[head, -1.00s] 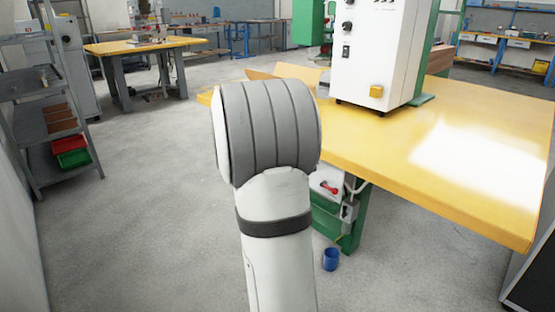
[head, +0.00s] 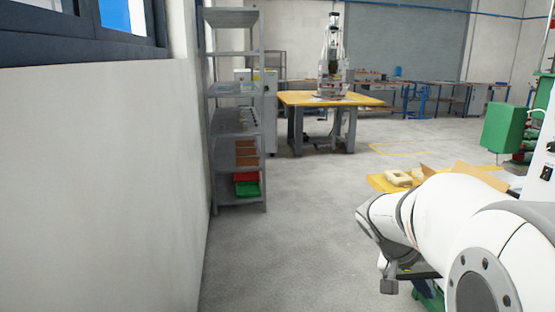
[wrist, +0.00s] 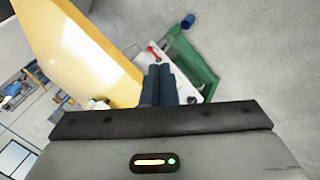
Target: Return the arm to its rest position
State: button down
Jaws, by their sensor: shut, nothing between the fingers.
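My arm (head: 455,225) reaches in from the lower right of the head view, bent over the front of the yellow table. In the wrist view my gripper (wrist: 160,70) has its two dark fingers pressed together with nothing between them. The fingers point toward a white box (wrist: 183,82) on a green frame (wrist: 208,70) beside the table, apparently with a gap. Whether the arm is in its rest position cannot be told from these views.
The yellow table (wrist: 75,40) fills the left of the wrist view, close to my gripper. A grey shelf (head: 236,125) stands along the left wall. Another yellow table (head: 330,99) is farther back. The floor between is clear.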

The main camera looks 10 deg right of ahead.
jog(key=s+a+r+n+t+y+p, duration=0.2)
jog(key=s+a+r+n+y+p, duration=0.1)
jog(key=a+r+p, duration=0.5)
jog(key=s+a+r+n+t+y+p, duration=0.2)
jog(key=s+a+r+n+y+p, duration=0.1)
jog(key=a+r+p, duration=0.6)
jog(key=shift+s+a+r+n+y+p, duration=0.2)
jog(key=shift+s+a+n+y+p, duration=0.35)
jog(key=shift+a, duration=1.05)
